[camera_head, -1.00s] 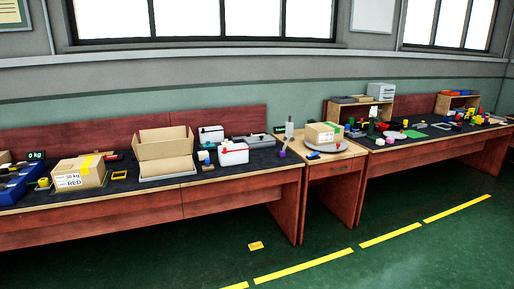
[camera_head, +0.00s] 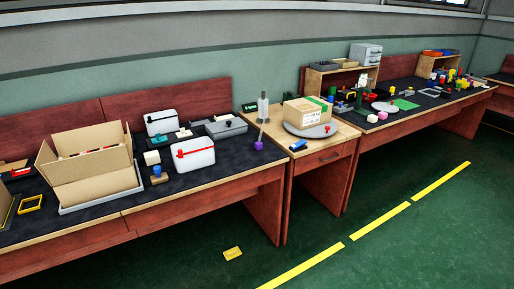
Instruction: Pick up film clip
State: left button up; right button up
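I cannot make out for certain which object is the film clip; many small items on the benches are too small to tell. A small blue item (camera_head: 298,145) lies on the front of the middle wooden table (camera_head: 320,152). Neither of my grippers is in view.
The near bench (camera_head: 190,212) holds an open cardboard box (camera_head: 95,190) and two white cases, one with a red stripe (camera_head: 195,158). A taped carton (camera_head: 306,112) sits on a grey disc. A yellow piece (camera_head: 232,253) lies on the green floor, otherwise clear beside the benches.

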aim_at(258, 146)
jog(key=i+u, duration=0.2)
jog(key=i, duration=0.35)
jog(key=i+l+u, duration=0.2)
jog(key=i, duration=0.35)
jog(key=i+u, duration=0.2)
jog(key=i, duration=0.35)
